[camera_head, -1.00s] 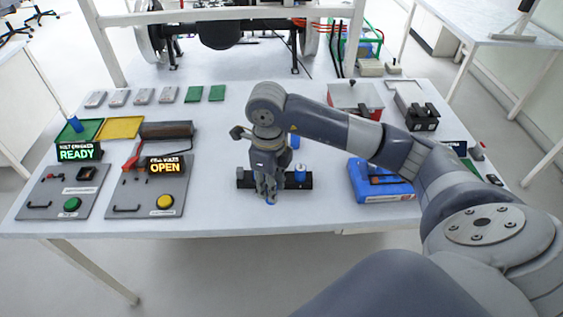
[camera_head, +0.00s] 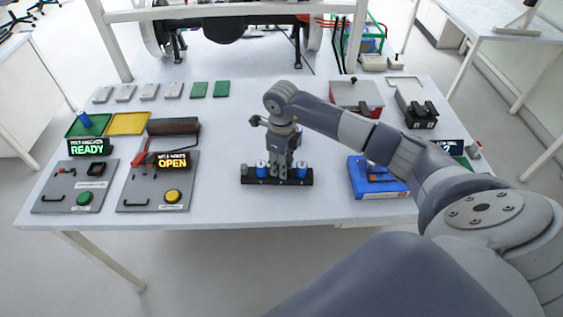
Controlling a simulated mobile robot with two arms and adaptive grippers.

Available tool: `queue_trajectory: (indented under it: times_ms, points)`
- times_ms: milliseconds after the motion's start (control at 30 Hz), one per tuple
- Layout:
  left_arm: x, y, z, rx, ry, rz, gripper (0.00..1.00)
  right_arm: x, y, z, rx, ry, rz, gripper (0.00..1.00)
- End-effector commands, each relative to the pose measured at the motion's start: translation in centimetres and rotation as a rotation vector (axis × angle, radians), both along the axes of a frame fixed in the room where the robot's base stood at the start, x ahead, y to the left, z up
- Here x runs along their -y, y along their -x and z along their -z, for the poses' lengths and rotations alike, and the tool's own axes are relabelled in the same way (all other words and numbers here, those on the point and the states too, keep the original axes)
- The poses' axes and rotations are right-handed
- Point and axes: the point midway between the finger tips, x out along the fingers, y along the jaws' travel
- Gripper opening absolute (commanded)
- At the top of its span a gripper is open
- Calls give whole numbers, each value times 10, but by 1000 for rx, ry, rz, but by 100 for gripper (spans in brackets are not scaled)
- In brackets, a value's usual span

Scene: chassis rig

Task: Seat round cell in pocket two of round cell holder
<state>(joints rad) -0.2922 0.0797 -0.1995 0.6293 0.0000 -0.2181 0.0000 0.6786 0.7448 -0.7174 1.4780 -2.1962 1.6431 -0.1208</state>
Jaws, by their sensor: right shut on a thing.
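The round cell holder (camera_head: 248,180) is a black bar lying near the front middle of the table. One blue round cell (camera_head: 261,170) stands upright at its left part and another blue round cell (camera_head: 301,172) at its right part. My right gripper (camera_head: 281,174) points down over the middle of the holder, between these two cells. It is shut on a round cell, which its fingers hide. I cannot tell how deep that cell sits in the pocket. My left gripper is not in view.
A blue case (camera_head: 380,192) lies right of the holder. Two grey panels with signs, READY (camera_head: 88,147) and OPEN (camera_head: 173,162), stand at the left. A red bin (camera_head: 352,96) is behind my right arm. The table around the holder is clear.

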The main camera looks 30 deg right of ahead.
Motion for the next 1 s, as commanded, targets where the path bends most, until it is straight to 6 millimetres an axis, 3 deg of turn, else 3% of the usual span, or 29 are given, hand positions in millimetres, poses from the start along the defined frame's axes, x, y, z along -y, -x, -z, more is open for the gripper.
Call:
queue_trajectory:
  times_ms: [200, 233, 300, 767, 1000]
  points:
    - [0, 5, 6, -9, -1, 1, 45, 0, 0, 4, 1, -1, 0, 0]
    - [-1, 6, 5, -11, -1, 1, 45, 0, 0, 3, 0, 0, 0, 29]
    - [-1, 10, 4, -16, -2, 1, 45, 0, 0, 3, 0, 0, 0, 45]
    - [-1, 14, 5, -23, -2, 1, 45, 0, -1, -5, 3, -1, 0, 45]
    - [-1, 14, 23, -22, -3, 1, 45, 0, -2, -51, 8, 1, -2, 45]
